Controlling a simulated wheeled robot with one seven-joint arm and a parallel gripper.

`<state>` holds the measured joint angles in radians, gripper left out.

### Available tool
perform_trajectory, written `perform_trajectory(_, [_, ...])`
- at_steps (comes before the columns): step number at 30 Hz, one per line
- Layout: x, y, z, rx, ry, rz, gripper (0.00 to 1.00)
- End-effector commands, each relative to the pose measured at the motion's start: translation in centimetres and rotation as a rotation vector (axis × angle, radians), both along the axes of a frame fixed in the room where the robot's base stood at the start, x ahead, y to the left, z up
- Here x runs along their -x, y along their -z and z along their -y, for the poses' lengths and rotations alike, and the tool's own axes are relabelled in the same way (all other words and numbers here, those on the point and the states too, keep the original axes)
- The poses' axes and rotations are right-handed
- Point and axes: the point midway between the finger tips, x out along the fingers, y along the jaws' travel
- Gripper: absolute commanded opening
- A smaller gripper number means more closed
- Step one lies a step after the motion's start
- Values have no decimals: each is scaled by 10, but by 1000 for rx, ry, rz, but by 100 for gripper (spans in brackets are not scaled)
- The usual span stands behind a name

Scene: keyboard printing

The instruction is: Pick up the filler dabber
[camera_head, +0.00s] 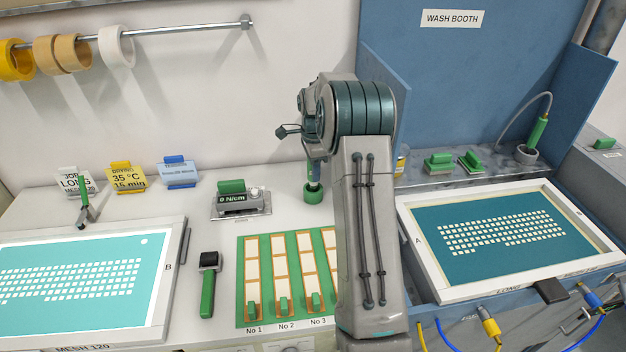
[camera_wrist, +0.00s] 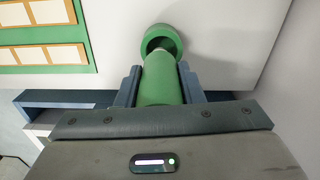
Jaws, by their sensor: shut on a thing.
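The filler dabber shows in the wrist view as a thick green handle (camera_wrist: 161,80), its far end at the mouth of a round green cup (camera_wrist: 175,38). My gripper (camera_wrist: 160,85) is shut on this handle, with one jaw on each side. In the head view the green cup (camera_head: 313,195) stands on the white bench, left of my arm, and a narrow green part of the dabber (camera_head: 314,172) rises above it. My arm hides most of the gripper there. I cannot tell whether the dabber's lower end rests in the cup or is just clear of it.
A green board with cream strips (camera_head: 265,270) lies in front of the cup. A green-handled tool (camera_head: 208,285) and a tension gauge (camera_head: 240,200) are to its left. Framed screens lie at left (camera_head: 172,290) and right (camera_head: 425,265). The blue wash booth (camera_head: 460,70) stands behind at right.

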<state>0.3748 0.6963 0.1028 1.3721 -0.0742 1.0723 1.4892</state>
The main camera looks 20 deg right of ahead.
Motion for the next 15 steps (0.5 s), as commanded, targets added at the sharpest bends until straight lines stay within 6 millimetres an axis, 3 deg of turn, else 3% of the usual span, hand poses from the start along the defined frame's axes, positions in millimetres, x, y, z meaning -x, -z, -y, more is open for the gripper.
perform_trajectory(15, [77, -44, 24, 0, 3, -3, 10])
